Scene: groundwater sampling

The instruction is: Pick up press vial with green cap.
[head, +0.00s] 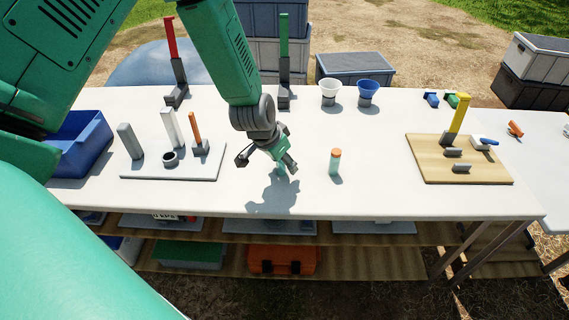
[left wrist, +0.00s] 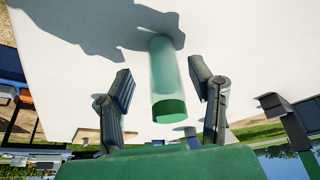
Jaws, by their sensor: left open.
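My left gripper (head: 267,163) is open above the white table, pointing down. The press vial with the green cap (head: 282,169) stands under it, mostly hidden by the fingers in the head view. In the left wrist view the vial (left wrist: 167,75) is a pale green cylinder, with its darker green cap (left wrist: 169,111) nearest the camera. There it lies between the two spread fingers of my left gripper (left wrist: 160,68), with a visible gap on each side. My right gripper is in neither view.
A vial with an orange cap (head: 335,163) stands to the right. A white board with upright pieces (head: 190,165) and a blue bin (head: 82,145) are at left. A wooden board (head: 425,160) is at right. White and blue cups (head: 368,92) stand at the back.

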